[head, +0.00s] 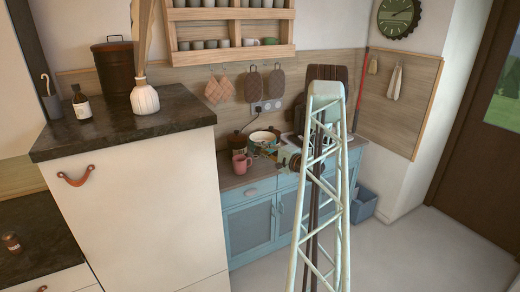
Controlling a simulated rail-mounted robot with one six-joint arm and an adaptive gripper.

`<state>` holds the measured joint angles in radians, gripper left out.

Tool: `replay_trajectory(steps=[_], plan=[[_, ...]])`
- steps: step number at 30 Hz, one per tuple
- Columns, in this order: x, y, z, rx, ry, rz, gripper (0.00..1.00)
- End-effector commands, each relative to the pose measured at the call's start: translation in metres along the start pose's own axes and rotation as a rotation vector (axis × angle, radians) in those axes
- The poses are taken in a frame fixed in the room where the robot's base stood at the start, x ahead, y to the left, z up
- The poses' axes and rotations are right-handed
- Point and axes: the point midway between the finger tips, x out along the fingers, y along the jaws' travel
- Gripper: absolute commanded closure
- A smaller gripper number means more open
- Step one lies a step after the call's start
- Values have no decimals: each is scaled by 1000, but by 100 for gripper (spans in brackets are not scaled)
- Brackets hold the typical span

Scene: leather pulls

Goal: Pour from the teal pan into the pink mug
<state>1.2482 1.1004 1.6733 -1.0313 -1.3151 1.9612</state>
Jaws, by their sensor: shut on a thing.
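The pink mug (239,166) stands upright on the wooden worktop of the low blue cabinet, near its left end. The teal pan (264,136) is just right of and behind the mug in the picture, with its pale inside showing. My gripper (268,149) is at the pan's near side and is shut on it. The fingers and the exact grip are too small to make out. I cannot tell whether the pan is tilted, or what it contains.
A tall white cabinet (140,200) with a dark top stands left of the blue cabinet (250,225). A dark pot (236,143) is behind the mug. Oven mitts (253,85) hang on the wall above. A blue bin (363,204) stands on the floor at right.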

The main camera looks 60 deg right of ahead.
Motion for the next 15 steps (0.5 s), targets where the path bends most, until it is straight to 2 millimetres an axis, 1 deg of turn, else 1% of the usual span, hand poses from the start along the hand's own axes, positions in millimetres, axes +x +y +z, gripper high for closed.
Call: replay_trajectory(steps=[8,15], plan=[[2,-3,4,-41,4,12,100],[5,-4,12,-131,12,48,100]])
